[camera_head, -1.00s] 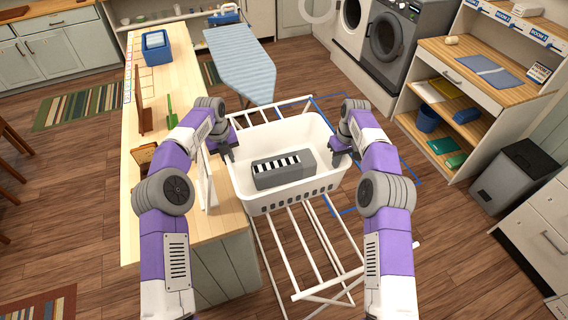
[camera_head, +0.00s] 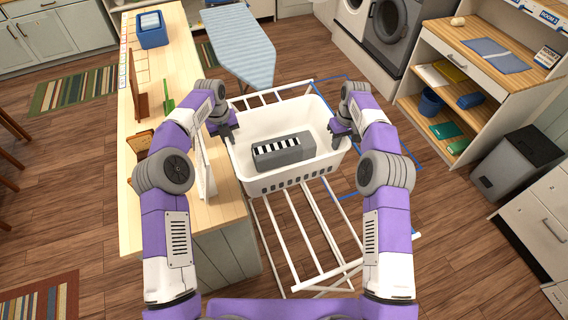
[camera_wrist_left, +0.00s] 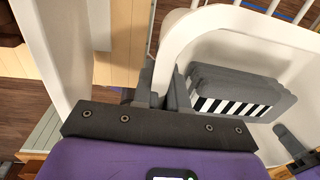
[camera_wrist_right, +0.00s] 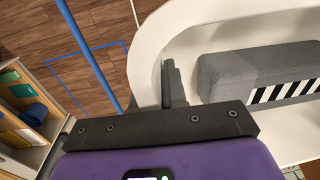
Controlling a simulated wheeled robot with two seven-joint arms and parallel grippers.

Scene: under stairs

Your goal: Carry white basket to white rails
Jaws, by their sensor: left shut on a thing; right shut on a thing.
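The white basket (camera_head: 290,180) is between my two arms in the head view, above or on the white rails (camera_head: 320,245) of a rack; I cannot tell if it touches them. A grey block with a black-and-white striped face (camera_head: 283,151) lies inside the basket. My left gripper (camera_head: 228,134) is shut on the basket's left rim, and the rim also shows in the left wrist view (camera_wrist_left: 170,45). My right gripper (camera_head: 338,138) is shut on its right rim, which shows in the right wrist view (camera_wrist_right: 150,50). The rack's middle is hidden under the basket.
A wooden counter (camera_head: 180,70) runs close along the left, with a white upright panel (camera_head: 204,170) near my left arm. An ironing board (camera_head: 240,45) stands behind. A blue outline (camera_head: 345,200) marks the floor at right. A shelf unit (camera_head: 470,60) and dark bin (camera_head: 510,165) stand farther right.

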